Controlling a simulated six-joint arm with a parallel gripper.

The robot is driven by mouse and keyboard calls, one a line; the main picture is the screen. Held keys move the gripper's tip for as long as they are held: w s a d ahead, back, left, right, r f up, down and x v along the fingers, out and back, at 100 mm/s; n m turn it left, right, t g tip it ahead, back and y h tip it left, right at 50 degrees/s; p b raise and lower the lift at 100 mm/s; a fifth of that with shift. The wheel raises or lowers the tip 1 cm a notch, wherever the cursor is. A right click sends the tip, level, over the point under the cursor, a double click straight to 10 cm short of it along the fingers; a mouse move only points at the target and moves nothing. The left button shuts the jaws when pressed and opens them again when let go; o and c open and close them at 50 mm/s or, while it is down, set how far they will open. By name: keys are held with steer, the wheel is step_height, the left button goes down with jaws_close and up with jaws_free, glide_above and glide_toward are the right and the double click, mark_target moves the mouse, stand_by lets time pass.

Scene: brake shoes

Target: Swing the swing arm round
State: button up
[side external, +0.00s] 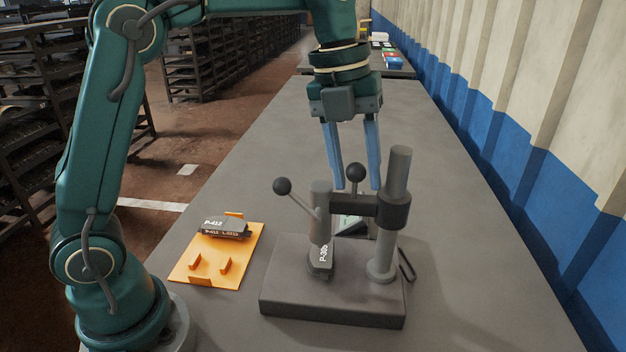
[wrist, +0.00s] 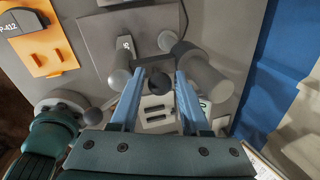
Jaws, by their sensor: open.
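The press fixture has a grey base (side external: 330,300) and an upright post (side external: 397,170). Its dark swing arm (side external: 361,206) reaches left from a collar on the post to a vertical spindle (side external: 320,215). A black ball knob (side external: 355,172) stands on the arm; it also shows in the wrist view (wrist: 167,41). A second ball knob (side external: 282,186) is on a lever at the spindle. A part marked P-306 (side external: 320,262) is below the spindle. My gripper (side external: 357,188) is open and empty, fingers pointing down near the arm knob. In the wrist view its fingertips (wrist: 160,72) lie either side below the knob; contact is unclear.
An orange plate (side external: 205,272) with a P-412 shoe (side external: 222,227) lies left of the fixture. A pale device (side external: 348,224) is partly hidden behind the fixture. The blue-based wall (side external: 520,180) runs along the right.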

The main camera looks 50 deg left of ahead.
steer(key=shift+s+a+r, duration=0.15)
steer(key=shift+a+r, duration=0.05)
steer(key=shift+r, duration=1)
steer(key=shift+s+a+r, duration=0.1)
steer(key=shift+a+r, duration=0.1)
steer(key=shift+r, duration=1)
